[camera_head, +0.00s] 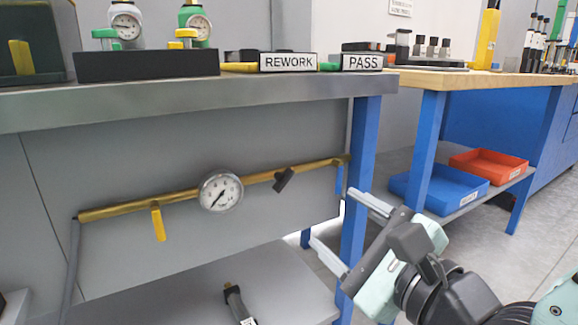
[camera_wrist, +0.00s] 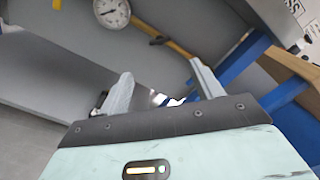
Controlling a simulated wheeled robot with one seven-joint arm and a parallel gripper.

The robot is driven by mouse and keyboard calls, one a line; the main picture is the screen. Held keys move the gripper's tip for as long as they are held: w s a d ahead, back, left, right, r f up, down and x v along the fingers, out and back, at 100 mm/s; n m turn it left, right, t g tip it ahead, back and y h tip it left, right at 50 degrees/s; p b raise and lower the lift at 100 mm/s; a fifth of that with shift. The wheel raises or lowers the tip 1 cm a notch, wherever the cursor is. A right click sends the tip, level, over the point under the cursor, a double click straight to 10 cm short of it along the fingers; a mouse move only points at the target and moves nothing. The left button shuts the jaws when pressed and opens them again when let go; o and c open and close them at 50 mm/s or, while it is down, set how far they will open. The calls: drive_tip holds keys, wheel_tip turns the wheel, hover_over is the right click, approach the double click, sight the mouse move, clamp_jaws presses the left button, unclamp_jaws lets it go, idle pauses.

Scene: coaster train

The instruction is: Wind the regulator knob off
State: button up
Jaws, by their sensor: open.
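A brass pipe (camera_head: 120,208) runs along the grey panel under the bench, with a round white gauge (camera_head: 221,192) on it. A black knob (camera_head: 284,179), which looks like the regulator knob, sits on the pipe right of the gauge. The wrist view shows the gauge (camera_wrist: 112,12) and the small black knob (camera_wrist: 158,41) beyond my fingers. A yellow lever (camera_head: 158,224) hangs left of the gauge, and a blue lever (camera_head: 339,179) hangs near the pipe's right end. My gripper (camera_head: 333,217) is open and empty, right of the knob and apart from it, near the blue bench leg.
The blue bench leg (camera_head: 361,190) stands close to my fingers. A lower shelf (camera_head: 270,290) holds a dark-handled tool (camera_head: 237,303). Gauged cylinders and REWORK (camera_head: 288,62) and PASS signs stand on the bench. Blue (camera_head: 440,189) and orange trays (camera_head: 488,166) sit on the right shelf.

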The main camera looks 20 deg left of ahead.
sight(287, 182)
drive_tip(key=b+x, duration=0.5)
drive_tip(key=x, duration=0.8)
drive_tip(key=shift+w+a+f, duration=0.15)
drive_tip(key=shift+w+a, duration=0.05)
drive_tip(key=shift+w, duration=0.05)
drive_tip(key=shift+w+a, duration=0.3)
drive_tip(key=c, duration=1)
